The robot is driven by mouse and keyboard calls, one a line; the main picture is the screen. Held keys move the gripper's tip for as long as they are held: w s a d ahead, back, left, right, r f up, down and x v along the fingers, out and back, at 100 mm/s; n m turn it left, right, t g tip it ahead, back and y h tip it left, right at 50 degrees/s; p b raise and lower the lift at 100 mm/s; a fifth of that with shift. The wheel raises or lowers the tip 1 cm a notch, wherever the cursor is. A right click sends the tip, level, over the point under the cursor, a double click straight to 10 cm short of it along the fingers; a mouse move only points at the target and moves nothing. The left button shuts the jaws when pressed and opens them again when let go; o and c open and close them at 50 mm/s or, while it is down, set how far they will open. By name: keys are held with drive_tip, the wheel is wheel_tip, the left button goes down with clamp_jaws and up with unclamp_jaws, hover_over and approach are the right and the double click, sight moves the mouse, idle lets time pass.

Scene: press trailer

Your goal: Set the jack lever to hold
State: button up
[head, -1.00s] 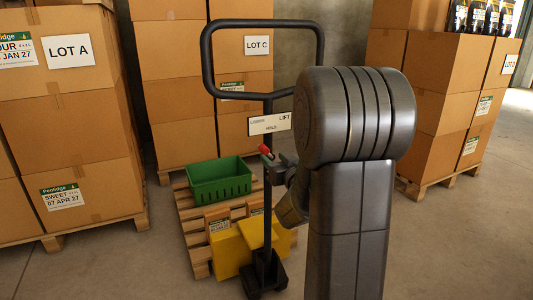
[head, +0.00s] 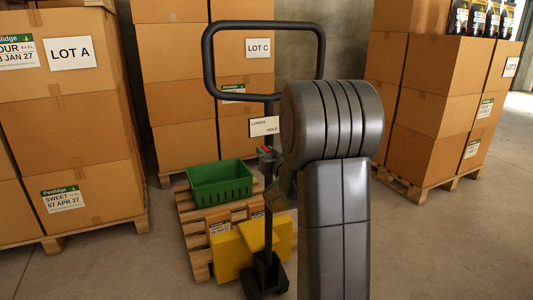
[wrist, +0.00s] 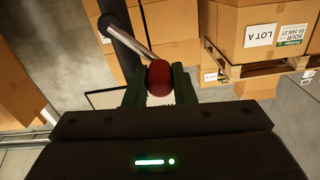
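The jack lever's red round knob (wrist: 160,78) sits between the two fingers of my gripper (wrist: 160,88) in the wrist view, with both fingers against its sides. Its metal rod (wrist: 133,40) runs up and left to the dark post. In the head view the knob (head: 266,149) is a small red spot beside the handle post, with my gripper (head: 270,158) at it, partly hidden by my arm. The label plate (head: 264,126) above reads LOWER and HOLD; its right end is hidden behind my arm. The lever's exact angle against the plate is hard to tell.
The pallet jack's looped handle (head: 265,24) stands above the lever. A green crate (head: 220,186) rests on the pallet (head: 196,235) behind the yellow jack body (head: 232,254). Box stacks stand left, behind and right. Floor is clear at the front left.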

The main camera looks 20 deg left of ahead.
clamp_jaws()
drive_tip(key=shift+w+d+r+m+p, duration=0.3)
drive_tip(key=shift+r+m+p, duration=0.1)
drive_tip(key=shift+m+p, duration=0.4)
drive_tip(key=shift+w+d+r+m+p, duration=0.1)
drive_tip(key=shift+w+d+m+p, duration=0.3)
drive_tip(key=shift+m+p, duration=0.5)
drive_tip(key=shift+w+d+r+m+p, duration=0.15)
drive_tip(key=shift+w+d+m+p, duration=0.3)
drive_tip(key=shift+m, duration=0.7)
drive_tip(key=shift+w+d+r+m+p, duration=0.1)
drive_tip(key=shift+w+d+m+p, duration=0.15)
drive_tip(key=shift+w+m+p, duration=0.45)
drive_tip(key=shift+s+m, duration=0.2)
drive_tip(key=shift+m, duration=0.25)
drive_tip(key=o, duration=1)
unclamp_jaws()
drive_tip(key=shift+c, duration=0.2)
